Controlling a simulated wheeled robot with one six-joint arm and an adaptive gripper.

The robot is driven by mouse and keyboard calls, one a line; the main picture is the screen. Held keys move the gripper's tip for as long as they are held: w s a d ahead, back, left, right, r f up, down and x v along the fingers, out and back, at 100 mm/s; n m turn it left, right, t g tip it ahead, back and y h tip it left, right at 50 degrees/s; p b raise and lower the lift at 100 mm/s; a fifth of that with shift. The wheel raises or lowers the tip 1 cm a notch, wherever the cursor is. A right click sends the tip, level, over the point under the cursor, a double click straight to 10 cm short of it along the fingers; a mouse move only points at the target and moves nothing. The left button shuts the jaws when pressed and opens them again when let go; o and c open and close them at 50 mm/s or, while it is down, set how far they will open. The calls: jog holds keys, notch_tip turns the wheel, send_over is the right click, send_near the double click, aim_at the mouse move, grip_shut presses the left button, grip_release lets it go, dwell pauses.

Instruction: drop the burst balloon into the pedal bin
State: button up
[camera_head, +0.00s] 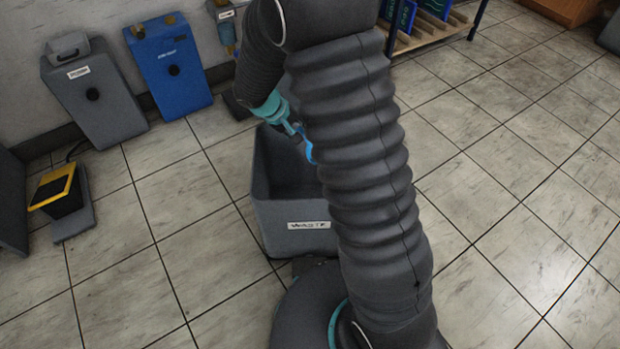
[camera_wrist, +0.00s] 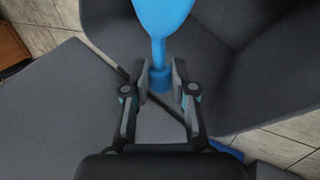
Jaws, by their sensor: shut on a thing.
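A dark grey bin (camera_head: 268,226) with a white WASTE label stands on the tiled floor. Its top is open and its inside shows in the head view. My gripper (camera_head: 298,131) is over the bin's opening, partly hidden behind my arm. It is shut on the neck of a blue balloon (camera_head: 309,149), which hangs over the opening. In the wrist view my gripper (camera_wrist: 161,80) has the neck of the blue balloon (camera_wrist: 162,18) between its fingers. The balloon looks limp, and its far end is cut off by the frame. Grey bin walls (camera_wrist: 225,55) lie behind it.
A grey sloped unit (camera_head: 92,90) and a blue sloped unit (camera_head: 170,68) stand by the wall at the left. A yellow-topped pedal-like device (camera_head: 56,188) lies on the floor. A rack (camera_head: 430,34) stands at the back. The floor at the right is clear.

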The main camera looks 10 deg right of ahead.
jog(key=shift+f, duration=0.55)
jog(key=o, duration=0.8)
jog(key=shift+r, duration=0.1)
jog(key=v, duration=1.2)
